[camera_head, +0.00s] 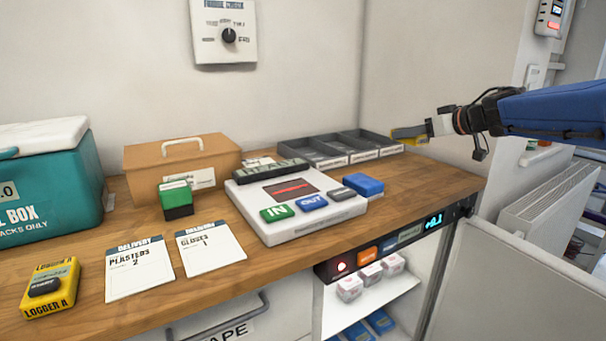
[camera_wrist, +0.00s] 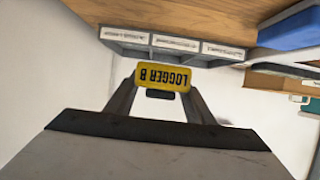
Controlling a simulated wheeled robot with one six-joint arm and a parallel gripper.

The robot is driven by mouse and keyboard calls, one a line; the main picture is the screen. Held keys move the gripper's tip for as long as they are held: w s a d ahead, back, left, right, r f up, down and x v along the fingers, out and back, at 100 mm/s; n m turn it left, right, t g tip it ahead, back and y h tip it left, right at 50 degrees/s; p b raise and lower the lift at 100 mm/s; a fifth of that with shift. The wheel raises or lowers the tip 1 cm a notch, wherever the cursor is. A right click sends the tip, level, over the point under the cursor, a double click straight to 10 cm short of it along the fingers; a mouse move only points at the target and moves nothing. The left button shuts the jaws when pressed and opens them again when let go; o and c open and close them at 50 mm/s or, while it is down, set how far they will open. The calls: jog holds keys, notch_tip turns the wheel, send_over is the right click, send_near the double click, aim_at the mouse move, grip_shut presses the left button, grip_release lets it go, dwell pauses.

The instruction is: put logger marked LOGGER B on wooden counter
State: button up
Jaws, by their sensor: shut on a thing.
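My gripper (camera_head: 428,128) is at the right of the head view, above the right end of the wooden counter (camera_head: 420,172). It is shut on a yellow logger (camera_head: 408,132). In the wrist view the logger's label reads LOGGER B (camera_wrist: 163,77), upside down, between the two fingers of my gripper (camera_wrist: 160,92). The logger is held in the air near the right end of the grey compartment tray; the exact gap to the counter is hard to tell. A similar yellow logger marked LOGGER A (camera_head: 50,290) lies at the counter's left front.
A grey compartment tray (camera_head: 318,162) stands at the back. A white device with IN and OUT buttons (camera_head: 310,228) and a blue block (camera_head: 363,185) are mid-counter. Two delivery cards (camera_head: 138,268), a brown box (camera_head: 140,160) and a teal box (camera_head: 50,215) are left. Bare wood shows at the right.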

aim_at(405, 176)
jog(key=shift+s+f, duration=0.1)
jog(key=shift+f, duration=4.9)
jog(key=shift+f, duration=0.1)
jog(key=o, duration=1.2)
jog(key=shift+c, duration=0.2)
